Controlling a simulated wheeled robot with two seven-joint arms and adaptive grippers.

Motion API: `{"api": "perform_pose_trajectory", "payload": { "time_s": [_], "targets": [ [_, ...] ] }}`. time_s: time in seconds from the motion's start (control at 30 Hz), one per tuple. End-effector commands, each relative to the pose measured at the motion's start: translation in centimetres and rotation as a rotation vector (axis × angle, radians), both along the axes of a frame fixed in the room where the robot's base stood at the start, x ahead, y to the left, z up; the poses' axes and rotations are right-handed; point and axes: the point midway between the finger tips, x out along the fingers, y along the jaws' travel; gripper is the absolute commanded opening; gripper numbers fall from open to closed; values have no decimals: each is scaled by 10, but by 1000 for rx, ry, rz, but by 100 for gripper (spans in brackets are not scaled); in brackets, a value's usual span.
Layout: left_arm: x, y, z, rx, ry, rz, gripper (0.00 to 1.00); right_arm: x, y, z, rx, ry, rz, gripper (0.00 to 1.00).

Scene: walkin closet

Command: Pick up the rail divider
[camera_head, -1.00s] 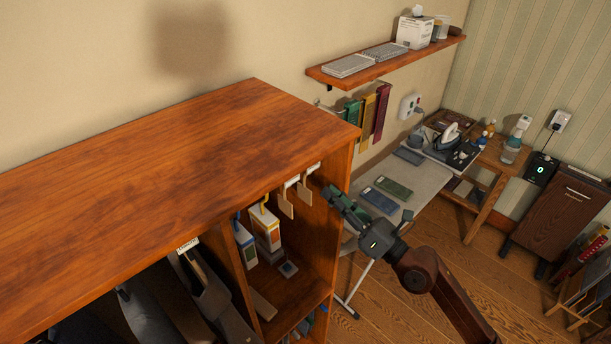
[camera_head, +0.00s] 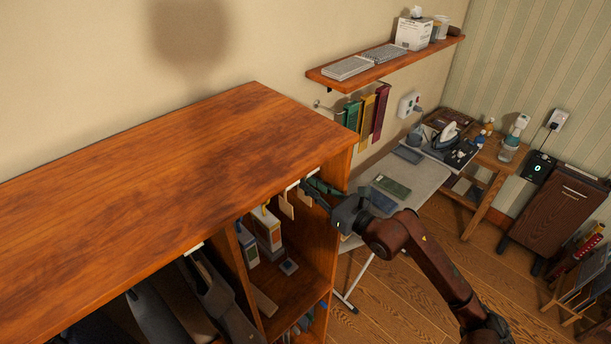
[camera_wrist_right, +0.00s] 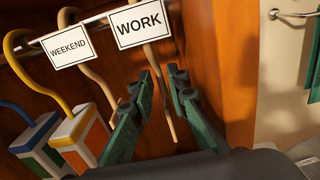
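Two pale wooden rail dividers hang from the rail in the open wardrobe compartment. In the right wrist view one has a white WORK label (camera_wrist_right: 139,22) and the other a white WEEKEND label (camera_wrist_right: 66,46). The WORK divider's thin strip (camera_wrist_right: 158,84) hangs down between my right gripper's fingers (camera_wrist_right: 163,78) in the picture. The green-padded fingers are open, with gaps beside the strip; I cannot tell how deep it sits between them. In the head view my right gripper (camera_head: 312,188) reaches under the wardrobe top beside the dividers (camera_head: 287,205). My left gripper is not in view.
The wardrobe top (camera_head: 170,190) overhangs the gripper, and its right side panel (camera_head: 338,172) stands close by. Boxed hangers (camera_head: 266,230) with hooks hang left of the dividers. A grey table (camera_head: 420,185) stands behind to the right.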

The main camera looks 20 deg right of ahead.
Motion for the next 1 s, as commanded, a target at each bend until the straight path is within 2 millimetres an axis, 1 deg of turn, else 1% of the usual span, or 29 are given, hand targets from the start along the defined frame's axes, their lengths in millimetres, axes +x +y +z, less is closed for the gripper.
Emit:
{"api": "perform_pose_trajectory", "payload": {
  "time_s": [0.1, 0.27, 0.5, 0.87, 1.0],
  "targets": [
    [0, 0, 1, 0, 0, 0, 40, 4, 2, -1, 0, 0, 0, 15],
    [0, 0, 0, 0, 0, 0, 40, 4, 1, -1, 0, 0, 0, 15],
    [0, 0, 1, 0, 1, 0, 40, 3, 1, -1, 1, 0, 0, 0],
    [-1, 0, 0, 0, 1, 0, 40, 3, 1, -1, 1, 0, 0, 0],
    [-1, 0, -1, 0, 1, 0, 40, 3, 1, 3, 1, -1, 0, 0]
  ]
}}
